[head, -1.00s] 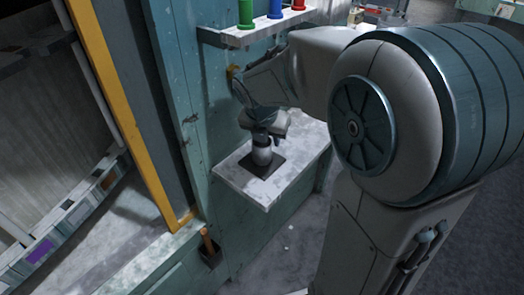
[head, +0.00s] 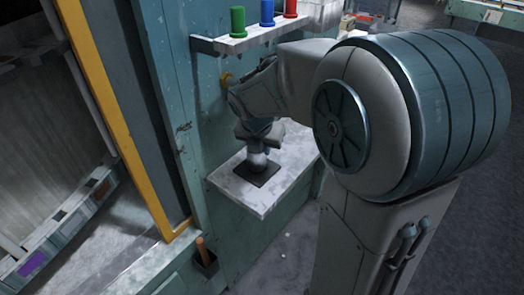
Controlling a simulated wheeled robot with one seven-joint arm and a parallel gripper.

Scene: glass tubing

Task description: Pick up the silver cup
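The silver cup (head: 257,161) is small in the head view. It stands upright over a dark square pad (head: 266,176) on a pale, worn ledge (head: 257,203). My gripper (head: 257,147) points down right at the cup, and its fingers cover the cup's upper part. Only the lower part of the cup shows. The fingers are too small and dark to tell whether they are open around the cup or shut on it. I see no clear gap between the cup and the pad.
Above the ledge, a shelf (head: 247,43) holds a green (head: 238,21), a blue (head: 267,12) and a red cylinder (head: 291,8). A teal wall panel (head: 172,100) stands behind the ledge. At left are a yellow post (head: 110,120) and a small holder with an orange handle (head: 203,255).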

